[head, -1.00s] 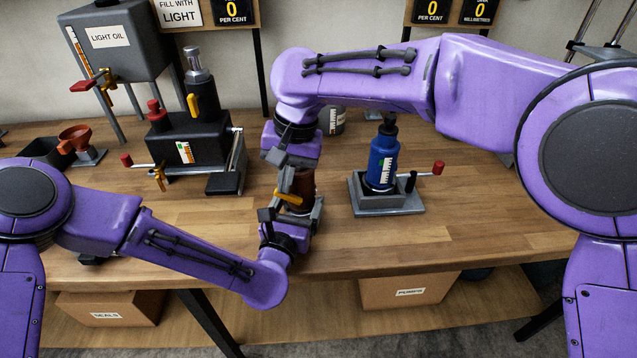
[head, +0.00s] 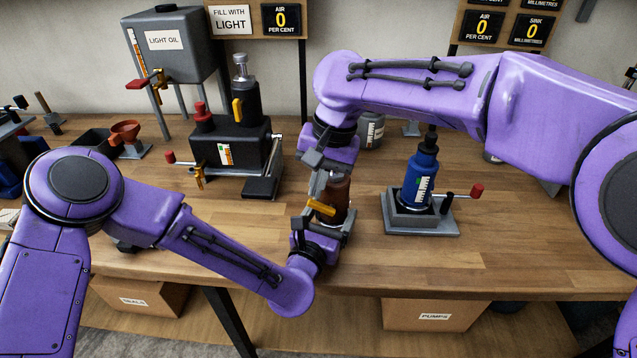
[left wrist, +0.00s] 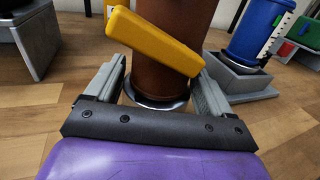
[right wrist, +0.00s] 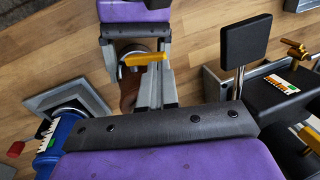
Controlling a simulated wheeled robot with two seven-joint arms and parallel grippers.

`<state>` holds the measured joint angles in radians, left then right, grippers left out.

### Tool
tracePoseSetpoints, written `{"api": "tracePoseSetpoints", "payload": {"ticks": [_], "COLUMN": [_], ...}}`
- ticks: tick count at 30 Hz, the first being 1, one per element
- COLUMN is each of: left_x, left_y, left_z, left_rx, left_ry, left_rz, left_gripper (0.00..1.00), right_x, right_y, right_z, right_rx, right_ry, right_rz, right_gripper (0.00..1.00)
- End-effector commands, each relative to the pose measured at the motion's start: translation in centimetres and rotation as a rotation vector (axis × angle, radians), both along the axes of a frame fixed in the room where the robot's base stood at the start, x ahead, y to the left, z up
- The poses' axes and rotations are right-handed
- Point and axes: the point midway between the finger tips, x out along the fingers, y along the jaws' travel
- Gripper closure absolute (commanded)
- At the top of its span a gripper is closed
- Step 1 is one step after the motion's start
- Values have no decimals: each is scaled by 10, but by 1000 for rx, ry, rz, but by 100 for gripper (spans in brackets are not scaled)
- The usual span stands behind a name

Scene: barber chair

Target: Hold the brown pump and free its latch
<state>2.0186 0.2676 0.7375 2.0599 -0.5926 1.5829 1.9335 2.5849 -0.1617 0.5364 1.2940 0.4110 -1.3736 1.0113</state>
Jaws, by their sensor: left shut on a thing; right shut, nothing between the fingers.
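The brown pump (head: 335,192) stands upright on the workbench, partly hidden by my grippers. Its yellow latch (head: 321,207) is tilted on the near side; it also shows in the left wrist view (left wrist: 152,40). My left gripper (head: 325,225) is shut on the brown pump low down, a finger on each side in the left wrist view (left wrist: 158,88). My right gripper (head: 320,185) is shut and empty, just above the latch. In the right wrist view its fingers (right wrist: 155,82) are together beside the pump and close to the latch; I cannot tell whether they touch it.
A blue pump (head: 418,180) stands in a grey tray (head: 430,224) to the right. A dark device (head: 235,150) with a yellow-latched black pump stands left, before the light oil tank (head: 170,45). A red funnel (head: 126,131) is further left. The bench front between is clear.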

Motion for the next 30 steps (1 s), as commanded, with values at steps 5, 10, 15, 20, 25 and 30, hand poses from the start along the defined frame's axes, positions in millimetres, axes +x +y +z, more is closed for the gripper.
{"api": "tracePoseSetpoints", "payload": {"ticks": [5, 10, 15, 20, 25, 30], "left_x": [1, 1, 1, 1, 1, 1], "left_y": [0, 0, 0, 0, 0, 0], "left_z": [2, 2, 2, 2, 2, 2], "left_rx": [-3, -3, -3, -3, -3, -3], "left_ry": [-4, -4, -4, -4, -4, -4], "left_rz": [1, 1, 0, 0, 0, 0], "left_gripper": [100, 100, 100, 100, 100, 100], "right_x": [0, 0, 0, -1, -1, -1], "right_y": [-4, -17, -21, -24, -26, -26], "right_z": [10, 44, 86, 117, 133, 136], "right_rx": [2, 3, 2, 2, 0, 0], "right_ry": [-1, -3, -3, -1, 1, 1], "right_rz": [0, -1, 0, 1, 0, -1], "right_gripper": [100, 100, 100, 100, 100, 100]}}
